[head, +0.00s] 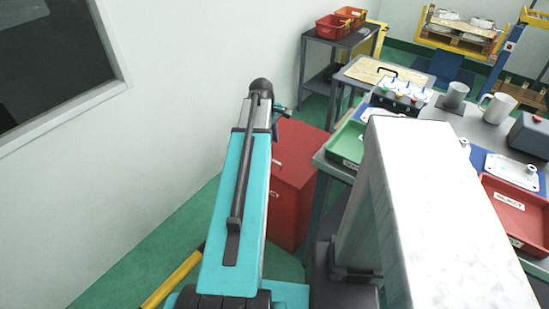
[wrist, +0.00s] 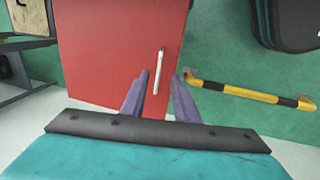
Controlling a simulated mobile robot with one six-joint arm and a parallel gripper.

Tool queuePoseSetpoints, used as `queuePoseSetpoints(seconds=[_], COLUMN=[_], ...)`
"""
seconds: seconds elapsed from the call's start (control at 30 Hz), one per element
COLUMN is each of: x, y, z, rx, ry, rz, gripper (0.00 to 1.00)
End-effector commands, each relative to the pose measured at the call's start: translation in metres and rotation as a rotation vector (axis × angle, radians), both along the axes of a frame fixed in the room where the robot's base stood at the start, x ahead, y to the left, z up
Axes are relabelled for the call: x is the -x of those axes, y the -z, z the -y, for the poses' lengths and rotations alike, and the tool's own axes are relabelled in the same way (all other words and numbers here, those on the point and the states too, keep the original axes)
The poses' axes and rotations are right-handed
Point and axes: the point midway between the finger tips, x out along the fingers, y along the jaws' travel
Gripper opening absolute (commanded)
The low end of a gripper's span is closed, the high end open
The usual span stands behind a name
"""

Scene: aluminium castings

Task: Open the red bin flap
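The red bin (head: 300,165) stands on the floor beside the grey workbench, partly hidden behind my teal arm in the head view. In the wrist view the red bin (wrist: 105,50) fills the upper left middle, with a slim pale handle (wrist: 158,62) near its right edge. My gripper (wrist: 161,76) is open, its two purple-grey fingers pointing at the bin. The handle appears between the fingertips. I cannot tell how far the fingers are from it, and no grip on it shows. The head view does not show the fingers clearly.
A yellow-and-black bar (wrist: 250,95) is right of the bin in the wrist view. The workbench (head: 325,163) holds a green tray (head: 348,145), a red tray (head: 515,205) and mugs. A wall with a window is at left. Green floor (head: 130,270) lies between.

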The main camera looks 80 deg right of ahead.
Motion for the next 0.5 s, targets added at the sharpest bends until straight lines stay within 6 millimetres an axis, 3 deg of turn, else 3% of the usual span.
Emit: queuePoseSetpoints(seconds=[0.5], x=[0.006], y=[0.056], z=[0.01], rx=[-0.001], ry=[0.0], rz=[0.0], gripper=[0.28])
